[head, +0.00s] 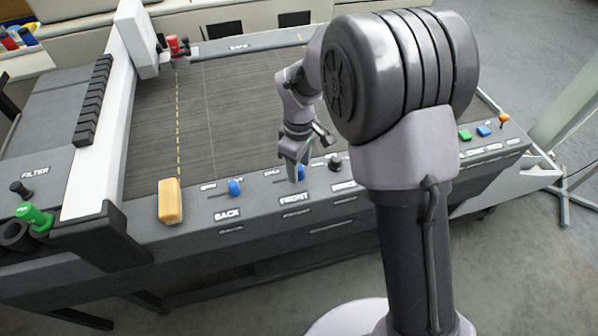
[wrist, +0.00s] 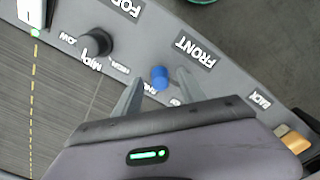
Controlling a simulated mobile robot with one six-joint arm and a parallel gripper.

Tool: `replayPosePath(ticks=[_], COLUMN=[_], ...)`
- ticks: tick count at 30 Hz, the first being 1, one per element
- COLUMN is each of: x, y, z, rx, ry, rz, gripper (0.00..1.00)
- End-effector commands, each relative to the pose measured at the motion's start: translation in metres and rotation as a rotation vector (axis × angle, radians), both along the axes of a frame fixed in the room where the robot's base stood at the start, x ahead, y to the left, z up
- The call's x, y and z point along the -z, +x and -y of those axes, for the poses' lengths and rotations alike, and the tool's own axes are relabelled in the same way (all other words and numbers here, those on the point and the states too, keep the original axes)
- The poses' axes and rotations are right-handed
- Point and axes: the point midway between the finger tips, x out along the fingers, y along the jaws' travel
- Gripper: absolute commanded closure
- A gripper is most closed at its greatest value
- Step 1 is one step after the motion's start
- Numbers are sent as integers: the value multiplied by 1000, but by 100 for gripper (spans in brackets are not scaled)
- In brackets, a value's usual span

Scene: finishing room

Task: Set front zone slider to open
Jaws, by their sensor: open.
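The front zone slider's blue knob (head: 300,173) sits above the white FRONT label (head: 294,198) on the panel, toward the right end of its slot. A small label, which looks like OPEN, lies at the slot's left. The knob (wrist: 159,77) also shows in the wrist view, beside the FRONT label (wrist: 196,50). My gripper (head: 293,172) points down at this knob in the head view. In the wrist view my open gripper (wrist: 160,80) has one finger on each side of the knob, with gaps visible. I cannot tell how far above the panel the fingertips are.
The back zone slider's blue knob (head: 235,187) and a yellow block (head: 170,201) lie to the left. A black dial (head: 335,162) stands close on the right; it also shows in the wrist view (wrist: 97,43). Green (head: 465,135) and blue buttons are farther right.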

Motion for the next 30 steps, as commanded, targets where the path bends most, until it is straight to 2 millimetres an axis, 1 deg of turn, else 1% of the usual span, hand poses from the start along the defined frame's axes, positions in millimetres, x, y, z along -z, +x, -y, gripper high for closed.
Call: replayPosePath(ticks=[1,3,11,14,18,19,30], x=[7,11,11,11,11,11,11], y=[0,0,0,0,0,0,0], z=[0,0,0,0,0,0,0], rx=[0,1,1,1,1,1,1], ry=[0,0,0,0,0,0,0], rz=[-1,-1,0,0,0,0,0], gripper=[52,52,52,70,97,100,100])
